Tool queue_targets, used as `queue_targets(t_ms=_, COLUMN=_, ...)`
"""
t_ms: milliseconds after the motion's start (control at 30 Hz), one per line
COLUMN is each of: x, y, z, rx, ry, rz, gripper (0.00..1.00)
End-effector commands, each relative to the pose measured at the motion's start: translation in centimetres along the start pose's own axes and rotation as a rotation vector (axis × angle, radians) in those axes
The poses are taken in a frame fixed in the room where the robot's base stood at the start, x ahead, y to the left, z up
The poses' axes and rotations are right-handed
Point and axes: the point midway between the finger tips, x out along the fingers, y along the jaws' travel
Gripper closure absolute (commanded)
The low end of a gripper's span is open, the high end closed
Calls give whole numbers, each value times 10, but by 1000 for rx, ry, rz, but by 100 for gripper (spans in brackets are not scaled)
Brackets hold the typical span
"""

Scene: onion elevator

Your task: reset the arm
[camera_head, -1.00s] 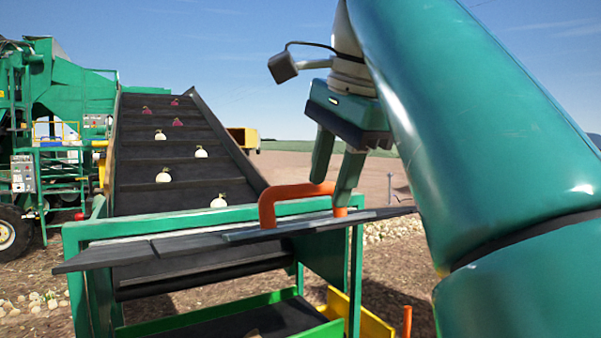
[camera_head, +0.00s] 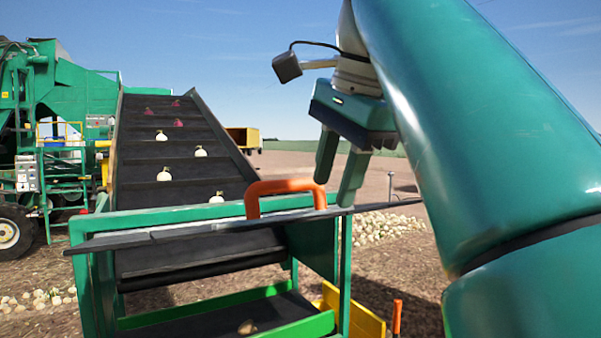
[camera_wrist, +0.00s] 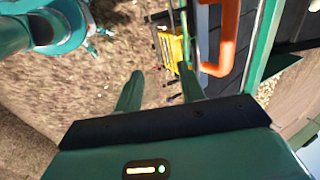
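My gripper (camera_head: 337,168) hangs from my green arm at the upper right of the head view, with its two green fingers pointing down. The fingers are apart with nothing between them. An orange handle (camera_head: 284,186) stands on the edge of a dark flat panel (camera_head: 180,237) just left of the fingers. In the wrist view the gripper (camera_wrist: 160,85) shows with its fingers spread over bare soil. The orange handle (camera_wrist: 229,35) is beyond and to the right of them there.
A dark sloped conveyor (camera_head: 175,175) carries several pale and red onions. A green machine (camera_head: 60,120) stands at left. A green frame with a lower belt (camera_head: 215,318) and a yellow part (camera_head: 366,318) are below. Open soil lies to the right.

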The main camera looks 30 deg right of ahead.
Motion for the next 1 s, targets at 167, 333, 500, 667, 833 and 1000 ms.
queue_targets(t_ms=167, x=0, y=-1, z=0, rx=-1, ry=0, rz=0, gripper=60)
queue_targets(t_ms=333, x=1, y=-2, z=0, rx=-1, ry=0, rz=0, gripper=60)
queue_targets(t_ms=500, x=1, y=-2, z=0, rx=-1, ry=0, rz=0, gripper=60)
queue_targets(t_ms=667, x=1, y=-3, z=0, rx=-1, ry=0, rz=0, gripper=60)
queue_targets(t_ms=833, x=10, y=-3, z=3, rx=-42, ry=-3, rz=-1, gripper=60)
queue_targets(t_ms=1000, x=49, y=0, z=13, rx=-221, ry=-8, rz=-12, gripper=60)
